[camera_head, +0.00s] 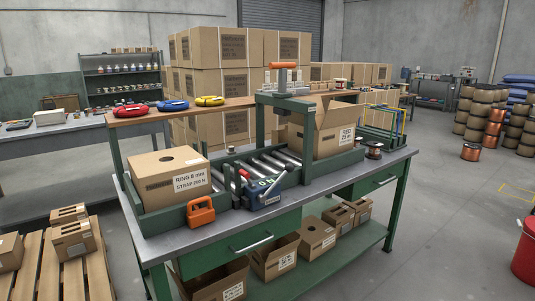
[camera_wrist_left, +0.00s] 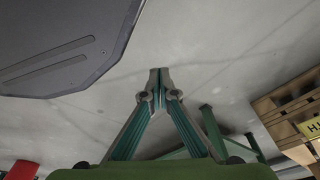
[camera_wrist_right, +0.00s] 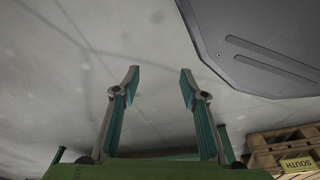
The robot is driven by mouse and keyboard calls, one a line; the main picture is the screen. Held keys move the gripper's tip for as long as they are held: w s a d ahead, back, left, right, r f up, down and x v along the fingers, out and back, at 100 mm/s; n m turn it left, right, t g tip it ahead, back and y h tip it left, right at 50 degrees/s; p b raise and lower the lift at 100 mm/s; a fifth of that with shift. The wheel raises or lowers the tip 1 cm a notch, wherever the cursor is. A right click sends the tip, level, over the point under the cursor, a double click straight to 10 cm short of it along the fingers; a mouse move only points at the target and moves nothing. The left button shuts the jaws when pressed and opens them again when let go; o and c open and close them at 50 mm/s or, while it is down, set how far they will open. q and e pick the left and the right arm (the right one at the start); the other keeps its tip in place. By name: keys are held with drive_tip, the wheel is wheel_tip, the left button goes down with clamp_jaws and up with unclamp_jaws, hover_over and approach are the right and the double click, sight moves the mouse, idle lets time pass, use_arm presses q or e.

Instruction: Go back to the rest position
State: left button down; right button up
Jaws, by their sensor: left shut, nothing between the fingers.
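My left gripper (camera_wrist_left: 160,78) shows in the left wrist view with its fingertips together and nothing between them. My right gripper (camera_wrist_right: 160,82) shows in the right wrist view with its fingers apart and nothing between them. Both hang over bare concrete floor, beside the dark edge of my base. Neither gripper shows in the head view. In the head view a workbench (camera_head: 400,165) stands ahead, with a closed box labelled RING 8 mm (camera_head: 165,190) at its left and an open box (camera_head: 310,142) on the roller track.
An orange tool (camera_head: 200,212) and a blue device (camera_head: 263,190) sit on the bench. Pallets with small boxes (camera_head: 75,240) stand at the left, a red drum (camera_head: 525,252) at the right. Copper spools (camera_head: 495,122) stand at the back right.

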use_arm(q)
drive_tip(key=s+a+f+g+p, duration=0.1)
drive_tip(key=s+a+p, duration=0.1)
drive_tip(key=s+p, duration=0.6)
drive_tip(key=s, duration=0.6)
drive_tip(key=shift+s+a, duration=0.2)
drive_tip(key=shift+a, duration=0.15)
use_arm(e)
drive_tip(key=s+d+f+g, duration=0.1)
drive_tip(key=s+d, duration=0.1)
drive_tip(key=s, duration=1.2)
drive_tip(key=shift+s+d, duration=0.2)
drive_tip(key=shift+d, duration=0.15)
